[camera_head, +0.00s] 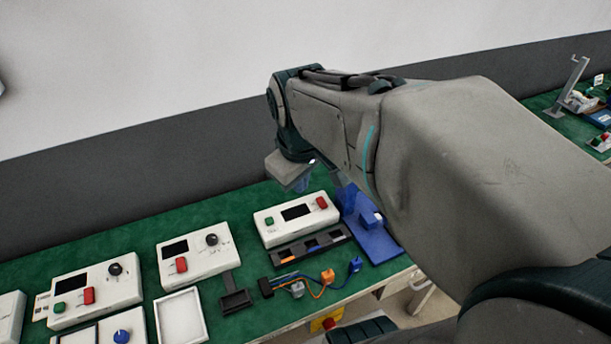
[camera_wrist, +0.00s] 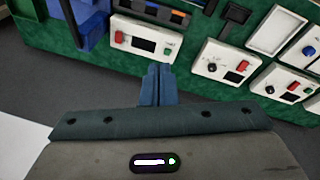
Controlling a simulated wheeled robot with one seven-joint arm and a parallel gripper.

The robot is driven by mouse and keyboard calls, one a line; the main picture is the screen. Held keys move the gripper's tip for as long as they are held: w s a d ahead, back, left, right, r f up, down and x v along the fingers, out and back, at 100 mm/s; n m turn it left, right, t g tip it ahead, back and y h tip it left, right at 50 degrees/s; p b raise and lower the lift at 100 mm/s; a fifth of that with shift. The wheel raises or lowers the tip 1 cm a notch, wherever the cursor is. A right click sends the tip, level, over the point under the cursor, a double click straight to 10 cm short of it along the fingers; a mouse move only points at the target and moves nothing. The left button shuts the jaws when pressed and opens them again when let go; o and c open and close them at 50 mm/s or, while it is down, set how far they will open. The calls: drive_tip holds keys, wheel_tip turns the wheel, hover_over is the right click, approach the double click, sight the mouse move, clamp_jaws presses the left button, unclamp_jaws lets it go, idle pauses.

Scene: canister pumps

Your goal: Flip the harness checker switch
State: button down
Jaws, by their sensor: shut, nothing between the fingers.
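The harness checker is most likely the white box (camera_head: 297,219) with a dark screen, a green button (camera_head: 269,221) and a red switch (camera_head: 321,202); no label is legible. It also shows in the wrist view (camera_wrist: 127,49), turned around, with its red switch (camera_wrist: 119,37) at the left. My gripper (camera_wrist: 156,68) is shut and empty, its blue fingers together near the box's back edge. In the head view its fingertips (camera_head: 302,184) hang above and behind the box, partly hidden by my wrist. I cannot tell the exact gap or the switch's position.
A black slotted holder (camera_head: 308,245) and a coloured wire harness (camera_head: 319,284) lie in front of the box. A blue fixture (camera_head: 378,246) stands to its right. Other white control boxes (camera_head: 195,252) (camera_head: 96,290) and a pale tray (camera_head: 181,318) are to the left. A grey wall is behind.

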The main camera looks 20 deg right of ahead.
drive_tip(key=w+d+f+n+g+b, duration=0.2)
drive_tip(key=w+d+f+n+b, duration=0.35)
drive_tip(key=w, duration=0.55)
drive_tip(key=n+y+b, duration=0.1)
drive_tip(key=n+b, duration=0.1)
drive_tip(key=n, duration=0.6)
hover_over(321, 198)
wheel_tip(321, 198, down, 9)
drive_tip(key=shift+s+a+g, duration=0.1)
drive_tip(key=shift+g, duration=0.2)
wheel_tip(321, 198, down, 14)
drive_tip(key=shift+p, duration=0.4)
